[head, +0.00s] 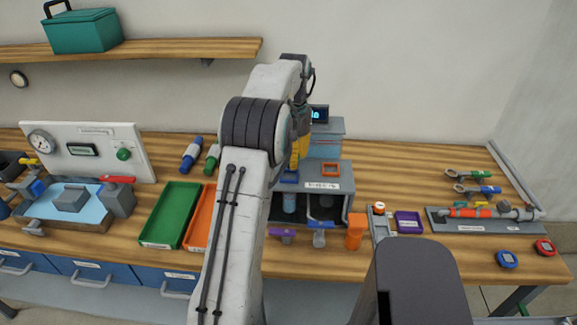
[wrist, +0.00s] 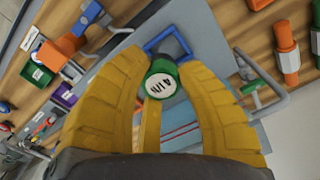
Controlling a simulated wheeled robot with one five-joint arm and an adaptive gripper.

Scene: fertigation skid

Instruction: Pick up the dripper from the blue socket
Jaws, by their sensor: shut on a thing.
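The dripper (wrist: 161,86) has a green ring and a white cap with dark print. In the wrist view it sits between the yellow fingers of my gripper (wrist: 160,75), which is shut on it. The blue socket (wrist: 168,42) is a square blue frame just beyond the dripper. In the head view my gripper (head: 298,152) points down at the blue socket (head: 288,177) on top of the grey stand (head: 345,186). My arm hides the dripper there. I cannot tell whether the dripper's lower end is still inside the socket.
An orange socket (head: 331,169) is beside the blue one, with a blue-grey box (head: 326,142) behind. Green (head: 171,214) and orange (head: 199,222) trays lie left. A purple bin (head: 408,222) and a pipe board (head: 484,218) are right.

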